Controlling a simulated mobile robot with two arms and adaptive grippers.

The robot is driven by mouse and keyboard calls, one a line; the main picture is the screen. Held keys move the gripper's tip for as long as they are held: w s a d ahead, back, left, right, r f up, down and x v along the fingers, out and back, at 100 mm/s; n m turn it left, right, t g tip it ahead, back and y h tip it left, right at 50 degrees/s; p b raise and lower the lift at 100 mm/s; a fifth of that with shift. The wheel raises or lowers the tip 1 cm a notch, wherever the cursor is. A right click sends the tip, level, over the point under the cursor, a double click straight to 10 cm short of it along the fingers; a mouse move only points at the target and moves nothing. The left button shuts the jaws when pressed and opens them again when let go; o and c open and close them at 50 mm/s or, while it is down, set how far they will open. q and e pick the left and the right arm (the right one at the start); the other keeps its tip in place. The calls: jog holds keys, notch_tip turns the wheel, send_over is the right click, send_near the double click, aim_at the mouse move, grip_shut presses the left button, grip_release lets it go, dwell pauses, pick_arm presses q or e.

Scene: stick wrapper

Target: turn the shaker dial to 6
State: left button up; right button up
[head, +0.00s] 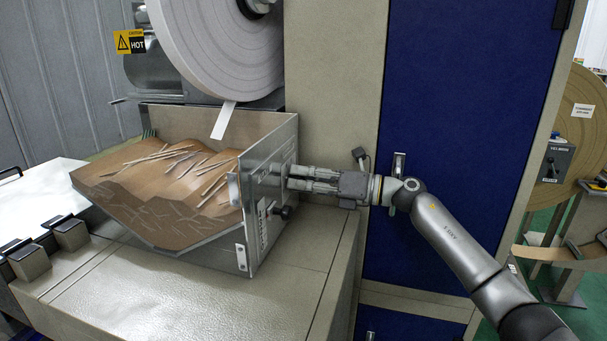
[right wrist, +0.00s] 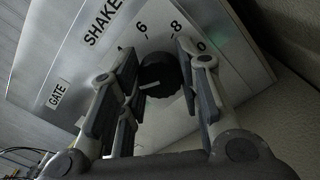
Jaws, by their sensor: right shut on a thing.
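The shaker dial (right wrist: 158,77) is a round black knob on a metal panel in the right wrist view. Its white pointer line points to the picture's left. The printed 6 (right wrist: 142,27) is above it to the upper left, with the 8 to its right. The mark the pointer faces is hidden by a finger. My right gripper (right wrist: 160,82) is shut on the dial, one finger on each side. In the head view my right gripper (head: 289,178) reaches the panel from the right and hides the dial. My left gripper is not in view.
The panel (head: 262,165) is the side of a hopper filled with wooden sticks (head: 160,170). A black knob (head: 285,212) sticks out just below my gripper. A large paper roll (head: 220,45) hangs above. A blue cabinet door (head: 470,100) stands behind my right arm.

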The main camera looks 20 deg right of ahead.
jog(key=m+p, duration=0.5)
jog(key=m, duration=0.2)
jog(key=m+p, duration=0.6)
jog(key=m, duration=0.1)
jog(key=shift+r+m, duration=0.2)
jog(key=shift+m, duration=0.2)
jog(key=shift+f+m+p, duration=0.15)
jog(key=shift+m+p, duration=1)
jog(key=shift+m, duration=0.15)
jog(key=o, duration=1.1)
jog(key=shift+d+f, duration=0.1)
jog(key=shift+c, duration=0.2)
